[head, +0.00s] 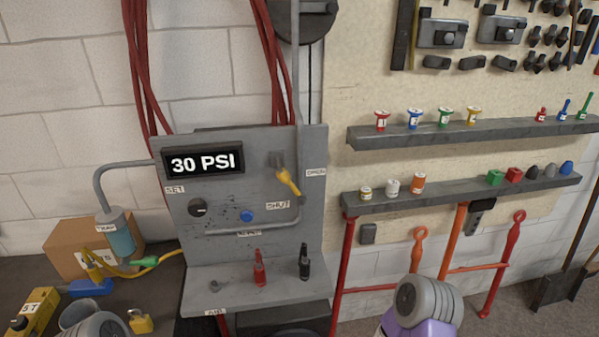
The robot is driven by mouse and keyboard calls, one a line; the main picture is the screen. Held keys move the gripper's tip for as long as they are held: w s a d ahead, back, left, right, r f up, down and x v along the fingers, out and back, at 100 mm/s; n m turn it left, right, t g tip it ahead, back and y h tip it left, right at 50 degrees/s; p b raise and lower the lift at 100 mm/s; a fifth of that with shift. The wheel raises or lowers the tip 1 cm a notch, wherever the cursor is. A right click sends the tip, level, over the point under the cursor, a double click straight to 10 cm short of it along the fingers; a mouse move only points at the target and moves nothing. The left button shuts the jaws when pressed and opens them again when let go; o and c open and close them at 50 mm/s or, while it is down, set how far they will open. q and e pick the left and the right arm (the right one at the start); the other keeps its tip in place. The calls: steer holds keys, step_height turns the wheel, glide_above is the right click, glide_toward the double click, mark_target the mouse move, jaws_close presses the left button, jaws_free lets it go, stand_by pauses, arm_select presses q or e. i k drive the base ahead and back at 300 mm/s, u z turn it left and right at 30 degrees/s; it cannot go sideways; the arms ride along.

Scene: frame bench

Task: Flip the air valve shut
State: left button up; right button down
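The air valve has a yellow lever (289,182) on a grey body (277,160), mounted on the right part of a grey panel (225,220). The lever slants down and to the right from its pivot. An OPEN label (316,172) is to the right of the lever, and a SHUT label (277,205) is below and left of its tip. The lever's tip lies between the two labels. Neither of my grippers shows. Only rounded grey parts of my arms are at the bottom edge, well below the valve and apart from it.
A display (203,161) reads 30 PSI. A black knob (198,208) and a blue button (246,216) sit left of the lever. A red bottle-like item (259,268) and a black one (304,262) stand on the ledge below. Shelves (460,192) are at right.

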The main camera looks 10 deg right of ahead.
mark_target(291, 185)
steer(key=u, duration=0.55)
steer(key=k, duration=1.25)
steer(key=z, duration=0.3)
steer(key=i, duration=0.75)
steer(key=z, duration=0.55)
steer(key=i, duration=0.85)
steer(key=u, duration=0.35)
